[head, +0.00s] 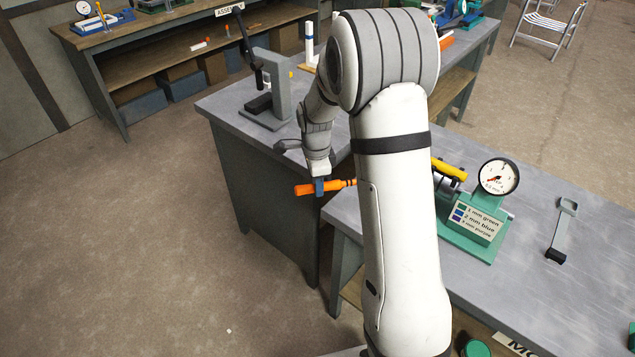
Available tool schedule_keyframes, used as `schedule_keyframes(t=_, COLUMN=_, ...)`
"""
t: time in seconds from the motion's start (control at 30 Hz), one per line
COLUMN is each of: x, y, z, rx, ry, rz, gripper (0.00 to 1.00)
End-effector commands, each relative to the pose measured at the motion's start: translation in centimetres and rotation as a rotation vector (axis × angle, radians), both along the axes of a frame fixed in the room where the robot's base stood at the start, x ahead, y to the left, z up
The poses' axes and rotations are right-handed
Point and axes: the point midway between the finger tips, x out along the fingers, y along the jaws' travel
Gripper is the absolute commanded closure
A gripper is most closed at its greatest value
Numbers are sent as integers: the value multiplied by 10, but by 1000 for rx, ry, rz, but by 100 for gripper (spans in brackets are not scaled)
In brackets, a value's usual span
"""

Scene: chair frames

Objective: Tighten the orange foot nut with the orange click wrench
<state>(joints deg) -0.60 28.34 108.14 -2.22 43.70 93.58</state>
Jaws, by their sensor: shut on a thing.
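My gripper (319,184) is shut on the orange click wrench (303,190) and holds it roughly level. The wrench is in the air beside the grey benches, near the gap between them. Its right end passes behind my white arm and is hidden. I cannot make out the orange foot nut in the head view. A folding chair (548,24) stands on the floor at the top right, too small to show any nut on its feet.
A grey press (280,92) stands on the left bench (222,103). The right bench carries a dial gauge (498,177) on a green stand and a grey black-ended tool (562,232). A shelved bench (160,43) is at the back left. Floor at left is clear.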

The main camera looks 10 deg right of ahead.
Motion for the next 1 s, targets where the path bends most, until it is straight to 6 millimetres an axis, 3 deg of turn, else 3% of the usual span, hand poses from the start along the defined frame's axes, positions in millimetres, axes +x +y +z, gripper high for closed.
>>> schedule_keyframes(t=0.8, x=0, y=0, z=14, rx=0, ry=-2, rz=0, gripper=100)
schedule_keyframes(t=1.0, x=1, y=0, z=29, rx=0, ry=-2, rz=0, gripper=100)
